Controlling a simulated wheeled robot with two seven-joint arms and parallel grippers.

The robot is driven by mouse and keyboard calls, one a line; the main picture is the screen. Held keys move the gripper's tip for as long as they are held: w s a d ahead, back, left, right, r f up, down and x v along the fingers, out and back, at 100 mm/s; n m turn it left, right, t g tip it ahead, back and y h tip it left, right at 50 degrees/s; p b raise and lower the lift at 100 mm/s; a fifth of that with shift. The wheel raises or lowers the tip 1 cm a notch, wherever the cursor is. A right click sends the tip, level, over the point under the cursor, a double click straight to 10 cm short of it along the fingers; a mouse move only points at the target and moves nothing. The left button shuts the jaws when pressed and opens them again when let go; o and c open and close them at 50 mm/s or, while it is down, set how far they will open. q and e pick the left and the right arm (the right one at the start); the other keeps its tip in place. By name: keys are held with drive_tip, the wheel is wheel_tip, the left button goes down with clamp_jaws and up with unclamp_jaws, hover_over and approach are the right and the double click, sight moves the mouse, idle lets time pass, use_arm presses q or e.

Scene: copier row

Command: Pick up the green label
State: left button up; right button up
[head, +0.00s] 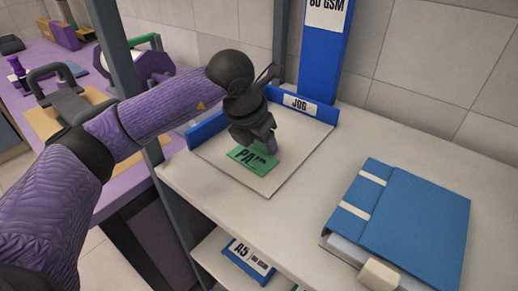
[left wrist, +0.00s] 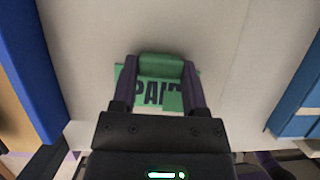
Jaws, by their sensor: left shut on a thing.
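The green label (head: 243,157), with dark lettering that starts "PA", is at the white board of the job tray (head: 270,184). My left gripper (head: 262,143) reaches down over it and covers its right part. In the left wrist view the label (left wrist: 148,90) and its raised green grip piece (left wrist: 160,66) sit between the two fingers of my left gripper (left wrist: 159,72), which is shut on it. The label looks flat on or very close to the board; I cannot tell whether it touches. My right gripper is not in view.
A blue binder (head: 418,222) with white straps lies on the shelf at right, a pale block (head: 379,274) at its front. A blue upright panel (head: 325,60) stands behind the tray. A grey post (head: 166,195) is at left. Shelf between tray and binder is clear.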

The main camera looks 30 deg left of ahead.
use_arm(q)
wheel_tip(320, 180, up, 13)
drive_tip(key=p, duration=0.7)
